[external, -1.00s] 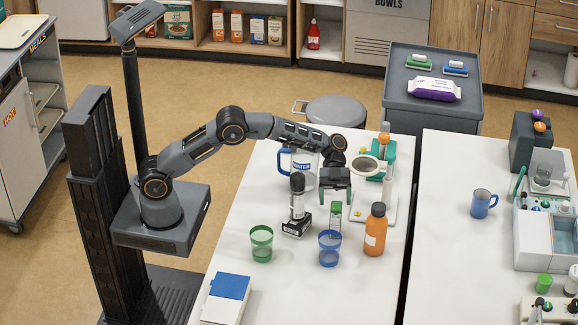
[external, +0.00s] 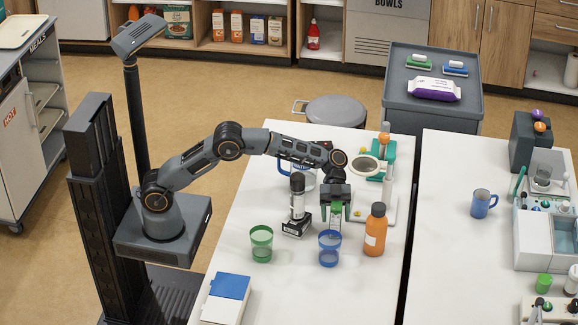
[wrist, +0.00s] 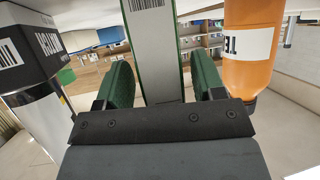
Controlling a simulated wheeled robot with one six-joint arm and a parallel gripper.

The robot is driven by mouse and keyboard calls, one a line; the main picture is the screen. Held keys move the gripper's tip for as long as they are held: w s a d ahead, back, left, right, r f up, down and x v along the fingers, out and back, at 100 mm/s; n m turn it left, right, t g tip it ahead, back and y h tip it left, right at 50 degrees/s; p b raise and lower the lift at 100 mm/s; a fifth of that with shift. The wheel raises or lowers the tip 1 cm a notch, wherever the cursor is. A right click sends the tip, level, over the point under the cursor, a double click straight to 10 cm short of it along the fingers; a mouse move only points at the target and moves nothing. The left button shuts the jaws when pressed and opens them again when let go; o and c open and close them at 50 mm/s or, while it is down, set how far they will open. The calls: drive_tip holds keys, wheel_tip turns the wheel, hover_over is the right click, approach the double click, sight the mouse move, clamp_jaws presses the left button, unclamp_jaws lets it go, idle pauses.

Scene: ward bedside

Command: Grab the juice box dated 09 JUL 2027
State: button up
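A slim green-and-white carton (external: 336,210) stands upright on the white table in the external view. It fills the middle of the wrist view (wrist: 156,50), with a barcode showing on its pale face. No date on it is readable. My gripper (external: 336,204) is down at the carton's upper part, with its green fingers on both sides of it. In the wrist view, narrow gaps show between the carton and each finger, so my gripper (wrist: 162,82) looks open around it.
An orange bottle (external: 375,230) stands close on the right, and a black-and-white item (external: 297,205) close on the left. A blue cup (external: 329,248) and a green cup (external: 261,244) stand in front. A water jug (external: 285,165) is partly hidden behind my arm.

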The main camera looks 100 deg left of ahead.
drive_tip(key=c, duration=0.9)
drive_tip(key=shift+r+p, duration=0.2)
drive_tip(key=shift+p, duration=0.1)
drive_tip(key=shift+c, duration=0.2)
